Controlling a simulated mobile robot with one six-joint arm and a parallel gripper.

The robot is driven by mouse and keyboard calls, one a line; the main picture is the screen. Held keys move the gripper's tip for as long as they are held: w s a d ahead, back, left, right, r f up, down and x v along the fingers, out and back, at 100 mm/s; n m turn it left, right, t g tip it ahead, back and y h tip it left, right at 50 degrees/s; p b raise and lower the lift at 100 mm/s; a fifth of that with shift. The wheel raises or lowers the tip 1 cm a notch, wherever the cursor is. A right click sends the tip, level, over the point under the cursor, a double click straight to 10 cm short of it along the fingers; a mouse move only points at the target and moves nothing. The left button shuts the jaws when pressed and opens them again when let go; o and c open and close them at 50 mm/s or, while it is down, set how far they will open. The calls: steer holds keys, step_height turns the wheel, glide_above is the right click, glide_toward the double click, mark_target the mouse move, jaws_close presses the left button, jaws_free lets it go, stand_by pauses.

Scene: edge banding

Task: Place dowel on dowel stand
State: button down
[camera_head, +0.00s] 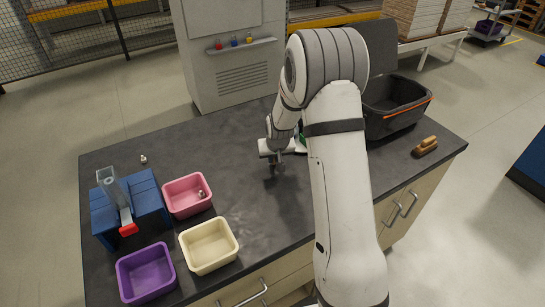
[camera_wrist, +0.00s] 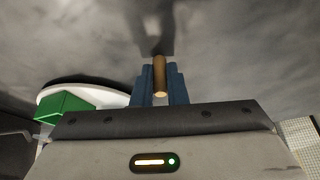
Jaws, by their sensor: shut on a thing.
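The dowel, a short light-brown wooden cylinder (camera_wrist: 159,75), is between the blue fingertips of my gripper (camera_wrist: 158,92) in the wrist view. My gripper is shut on it, and its free end points away from the wrist. In the head view my gripper (camera_head: 273,163) is over the middle of the dark worktop (camera_head: 190,150), and the dowel is too small to make out there. A white rounded piece with a green block (camera_wrist: 65,106) lies left of the fingers in the wrist view. I cannot tell for certain which thing is the dowel stand.
At the left are a blue device with a clear tube (camera_head: 148,194), and pink (camera_head: 187,211), cream (camera_head: 209,262) and purple (camera_head: 146,290) bins. A small metallic piece (camera_head: 144,159) lies behind. An open dark case (camera_head: 396,122) and a brown brush (camera_head: 426,146) sit at the right.

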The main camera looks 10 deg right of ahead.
steer(key=shift+f, duration=0.15)
steer(key=c, duration=1.5)
jaws_free()
steer(key=shift+o, duration=0.2)
steer(key=shift+r, duration=0.35)
steer(key=b+v, duration=0.1)
steer(key=v, duration=1.1)
steer(key=s+r, duration=0.7)
steer(key=s, duration=0.7)
steer(key=shift+g, duration=0.3)
steer(key=shift+o, duration=0.6)
steer(key=s+r+g, duration=0.1)
steer(key=s, duration=1.4)
steer(key=shift+s+r, duration=0.25)
steer(key=shift+r, duration=0.15)
